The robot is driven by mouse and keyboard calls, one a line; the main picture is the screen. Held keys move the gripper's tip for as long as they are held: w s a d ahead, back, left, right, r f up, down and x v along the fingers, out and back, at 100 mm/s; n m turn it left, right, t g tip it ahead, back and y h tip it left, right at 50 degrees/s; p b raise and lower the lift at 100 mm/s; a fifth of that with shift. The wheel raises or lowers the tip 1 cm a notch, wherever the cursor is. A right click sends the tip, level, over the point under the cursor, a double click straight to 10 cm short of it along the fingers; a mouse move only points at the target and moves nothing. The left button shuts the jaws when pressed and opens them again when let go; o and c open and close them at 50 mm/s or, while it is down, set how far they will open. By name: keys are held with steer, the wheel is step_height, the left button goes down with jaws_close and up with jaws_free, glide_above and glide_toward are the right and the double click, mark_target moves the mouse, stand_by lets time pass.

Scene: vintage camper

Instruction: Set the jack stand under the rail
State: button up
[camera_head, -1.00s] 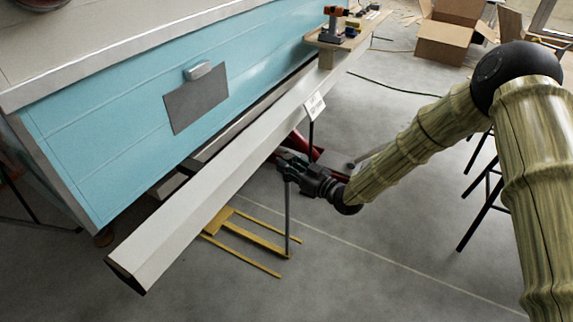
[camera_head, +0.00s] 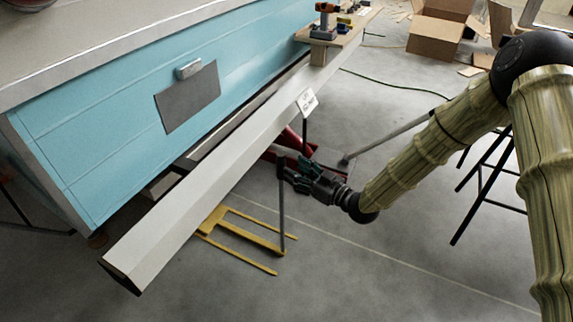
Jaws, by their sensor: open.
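The rail (camera_head: 200,190) is a long pale beam running diagonally along the lower side of the blue camper (camera_head: 110,130). My gripper (camera_head: 284,170) is open beside the rail's right side, lower than its top face. A thin grey upright post (camera_head: 282,215) stands by the fingers; I cannot tell whether they touch it. Yellow bars (camera_head: 240,243) lie low on the floor at the post's foot, partly under the rail. No jack stand can be clearly made out; the rail hides part of the floor beneath it.
A red floor jack (camera_head: 290,140) with a long grey handle (camera_head: 385,138) sits behind my gripper. A small sign (camera_head: 307,102) hangs at the rail. A wooden shelf (camera_head: 340,42) bears tools. A cardboard box (camera_head: 435,38) and black stool legs (camera_head: 480,190) stand right. Floor at front right is clear.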

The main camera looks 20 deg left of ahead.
steer(key=shift+v, duration=2.7)
steer(key=s+d+f+m+h, duration=0.4)
steer(key=s+d+f, duration=0.3)
steer(key=f, duration=0.3)
steer(key=s+d+f+m+h, duration=0.45)
steer(key=s+d+f, duration=0.2)
steer(key=f, duration=0.45)
steer(key=s+d+f+m+g+h, duration=0.3)
steer(key=s+d+g+h, duration=0.1)
steer(key=s+d, duration=0.75)
steer(key=s+d+f+m+g+h, duration=0.3)
steer(key=s+d, duration=0.5)
steer(key=s, duration=0.7)
step_height(320, 180, up, 27)
steer(key=p, duration=2.7)
steer(key=shift+f+n+h, duration=0.15)
steer(key=shift+n+h, duration=0.3)
